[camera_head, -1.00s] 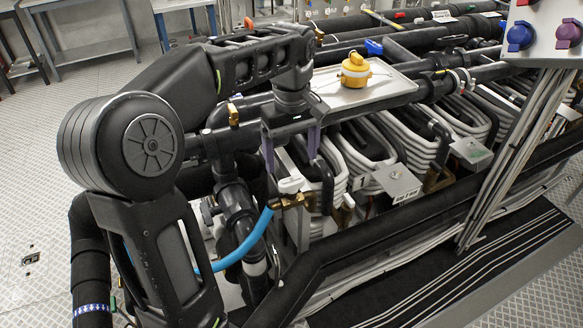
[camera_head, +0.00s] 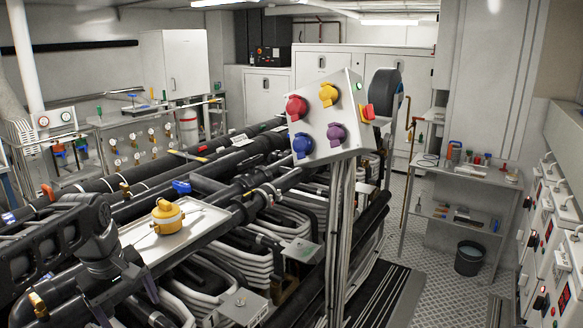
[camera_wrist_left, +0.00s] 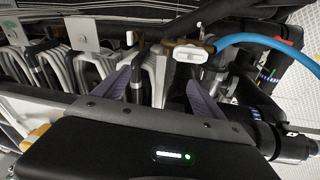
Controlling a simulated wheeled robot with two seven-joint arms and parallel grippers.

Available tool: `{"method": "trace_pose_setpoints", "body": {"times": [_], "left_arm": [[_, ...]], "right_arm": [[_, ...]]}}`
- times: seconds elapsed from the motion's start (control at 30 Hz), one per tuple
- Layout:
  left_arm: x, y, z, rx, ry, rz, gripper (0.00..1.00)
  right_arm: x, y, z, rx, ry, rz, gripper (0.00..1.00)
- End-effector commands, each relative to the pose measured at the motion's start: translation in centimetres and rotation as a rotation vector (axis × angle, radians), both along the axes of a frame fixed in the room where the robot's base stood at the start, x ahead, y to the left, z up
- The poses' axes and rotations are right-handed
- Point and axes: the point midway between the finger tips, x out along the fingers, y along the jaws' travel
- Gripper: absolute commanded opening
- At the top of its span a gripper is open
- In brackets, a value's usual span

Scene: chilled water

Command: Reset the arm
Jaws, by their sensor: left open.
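My left arm (camera_head: 62,240) comes in at the lower left of the head view, over the pipes. My left gripper (camera_head: 123,298) points down beside the metal tray with the yellow-capped fitting. In the left wrist view its two purple fingers (camera_wrist_left: 160,92) are spread apart with nothing held between them. A white-handled brass valve (camera_wrist_left: 192,54) with a blue hose (camera_wrist_left: 262,42) lies beyond the fingers, apart from them. My right arm and gripper are not in view.
The tray (camera_head: 204,214) holds a yellow fitting (camera_head: 168,216). A white panel (camera_head: 342,92) with colored knobs stands on posts to the right. Black pipes and white coiled hoses fill the area around my gripper. A steel shelf (camera_head: 462,178) and black bin (camera_head: 470,258) stand at the right.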

Motion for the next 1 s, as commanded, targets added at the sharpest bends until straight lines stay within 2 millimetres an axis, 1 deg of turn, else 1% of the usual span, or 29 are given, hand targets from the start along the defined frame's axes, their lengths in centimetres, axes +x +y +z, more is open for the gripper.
{"method": "trace_pose_setpoints", "body": {"times": [0.03, 0.07, 0.13, 0.17, 0.2, 0.23, 0.27, 0.3, 0.33, 0.37, 0.4, 0.43, 0.47, 0.5, 0.57, 0.6, 0.67, 0.7, 0.77, 0.8, 0.83, 0.87, 0.9, 1.0], "left_arm": [[1.4, -0.6, -0.6, 0.005, -0.058, -0.056, 0.81], [2.4, -1.2, -1.2, 0.008, -0.095, -0.098, 0.81], [4.7, -3.1, -3.7, 0.013, -0.168, -0.204, 0.81], [5.6, -4.2, -5.1, 0.012, -0.197, -0.252, 0.81], [6.7, -5.8, -7.2, 0.014, -0.233, -0.314, 0.81], [7.3, -7.0, -8.9, 0.013, -0.256, -0.359, 0.81], [7.7, -8.3, -10.7, 0.013, -0.279, -0.401, 0.81], [8.0, -10.0, -13.2, 0.011, -0.301, -0.452, 0.81], [8.0, -11.2, -15.0, 0.009, -0.315, -0.486, 0.81], [7.8, -12.4, -16.9, 0.005, -0.325, -0.517, 0.81], [7.4, -14.0, -19.3, 0.001, -0.338, -0.557, 0.81], [6.8, -15.1, -21.0, -0.002, -0.344, -0.583, 0.81], [6.1, -16.2, -22.8, -0.005, -0.347, -0.607, 0.81], [5.0, -17.6, -25.1, -0.012, -0.347, -0.635, 0.81], [2.8, -19.6, -28.3, -0.022, -0.341, -0.673, 0.81], [1.1, -20.8, -30.3, -0.032, -0.332, -0.694, 0.81], [-1.7, -22.5, -33.1, -0.047, -0.311, -0.723, 0.81], [-3.9, -23.6, -34.8, -0.062, -0.288, -0.737, 0.81], [-7.2, -25.0, -36.9, -0.086, -0.252, -0.756, 0.81], [-9.4, -25.8, -38.1, -0.106, -0.223, -0.763, 0.81], [-11.1, -26.4, -38.9, -0.124, -0.197, -0.767, 0.81], [-12.6, -26.9, -39.6, -0.139, -0.174, -0.769, 0.81], [-14.5, -27.5, -40.3, -0.163, -0.139, -0.774, 0.81], [-18.4, -28.6, -41.5, -0.211, -0.066, -0.788, 0.81]], "right_arm": [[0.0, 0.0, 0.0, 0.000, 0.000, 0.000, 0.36], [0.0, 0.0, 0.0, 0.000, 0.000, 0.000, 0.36], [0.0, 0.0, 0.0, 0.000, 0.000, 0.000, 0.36], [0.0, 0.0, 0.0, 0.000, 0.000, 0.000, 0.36], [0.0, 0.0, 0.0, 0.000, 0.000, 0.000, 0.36], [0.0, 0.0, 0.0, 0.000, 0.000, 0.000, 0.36], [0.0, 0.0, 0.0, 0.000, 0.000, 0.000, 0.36], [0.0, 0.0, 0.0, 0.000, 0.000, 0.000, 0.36], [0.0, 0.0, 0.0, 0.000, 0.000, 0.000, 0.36], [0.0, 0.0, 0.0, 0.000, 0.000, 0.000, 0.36], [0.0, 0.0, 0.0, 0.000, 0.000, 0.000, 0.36], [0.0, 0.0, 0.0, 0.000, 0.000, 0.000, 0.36], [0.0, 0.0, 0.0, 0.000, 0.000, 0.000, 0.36], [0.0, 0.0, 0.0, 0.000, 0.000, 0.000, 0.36], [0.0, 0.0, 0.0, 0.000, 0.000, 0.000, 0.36], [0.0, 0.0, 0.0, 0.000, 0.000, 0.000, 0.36], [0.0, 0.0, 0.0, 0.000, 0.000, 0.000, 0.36], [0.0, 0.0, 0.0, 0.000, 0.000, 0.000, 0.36], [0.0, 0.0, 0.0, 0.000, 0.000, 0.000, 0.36], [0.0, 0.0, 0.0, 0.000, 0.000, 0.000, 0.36], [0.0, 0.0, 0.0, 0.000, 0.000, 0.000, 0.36], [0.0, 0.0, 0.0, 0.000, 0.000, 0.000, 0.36], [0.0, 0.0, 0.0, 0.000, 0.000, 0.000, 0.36], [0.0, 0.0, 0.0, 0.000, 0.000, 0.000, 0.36]]}}
